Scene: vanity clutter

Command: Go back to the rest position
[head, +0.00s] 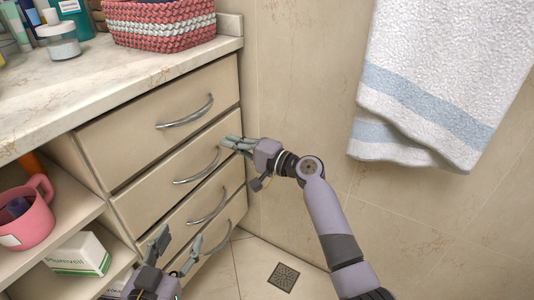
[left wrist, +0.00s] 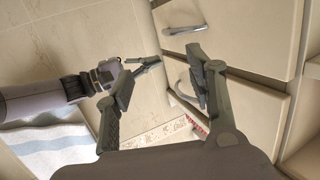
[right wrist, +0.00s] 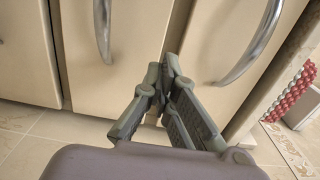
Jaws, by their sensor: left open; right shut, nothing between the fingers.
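My right gripper (head: 232,143) is shut and empty, close to the front of the second drawer (head: 160,180) at its right end. In the right wrist view its fingertips (right wrist: 168,70) meet near the gap between two drawer fronts; I cannot tell whether they touch. My left gripper (head: 178,252) is open and empty, low in front of the lower drawers. In the left wrist view its fingers (left wrist: 160,85) stand apart, with my right arm beyond them. All the drawers look shut.
The counter (head: 110,80) holds a woven basket (head: 160,22), a jar (head: 60,42) and bottles. Open shelves at left hold a pink mug (head: 25,212) and a white-green box (head: 78,255). A towel (head: 435,80) hangs at right. The tiled floor has a drain (head: 283,276).

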